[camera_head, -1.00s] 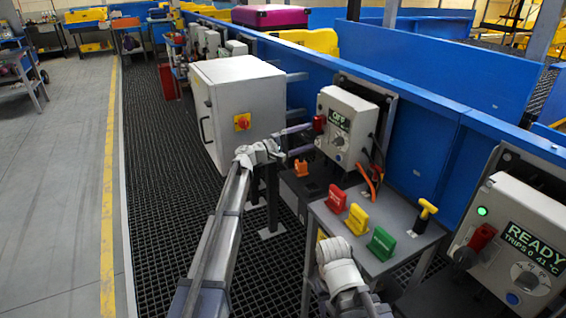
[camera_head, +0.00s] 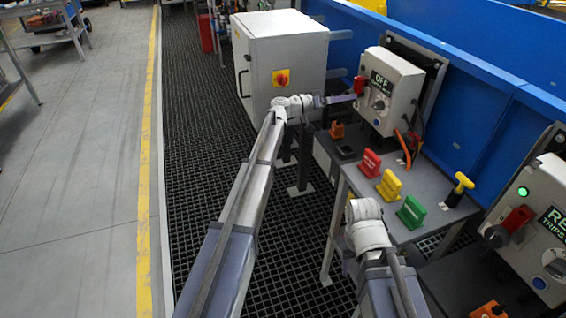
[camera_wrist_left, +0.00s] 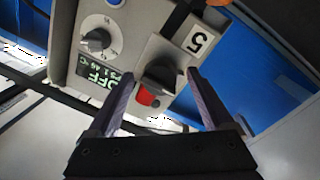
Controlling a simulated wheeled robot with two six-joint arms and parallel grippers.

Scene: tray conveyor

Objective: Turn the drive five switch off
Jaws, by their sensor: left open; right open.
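The drive five control box (camera_head: 404,92) is light grey, mounted on the blue conveyor side, with its display reading OFF. Its red switch handle (camera_head: 359,87) is on the box's left part. In the left wrist view, the box carries a "5" label (camera_wrist_left: 199,40), a dial (camera_wrist_left: 96,40) and the switch, a dark lever (camera_wrist_left: 161,76) over a red part. My left gripper (camera_head: 350,98) is open at the switch; its fingers (camera_wrist_left: 161,85) lie on either side of the lever, with no clear contact. My right gripper (camera_head: 347,263) is open, low in the head view, mostly hidden by its wrist.
A grey table (camera_head: 432,223) below the box holds red (camera_head: 371,162), yellow (camera_head: 389,185) and green (camera_head: 411,212) tags and a yellow-handled tool (camera_head: 460,188). A grey cabinet (camera_head: 262,52) stands left. Another control box (camera_head: 550,215) with a lit green lamp is at right.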

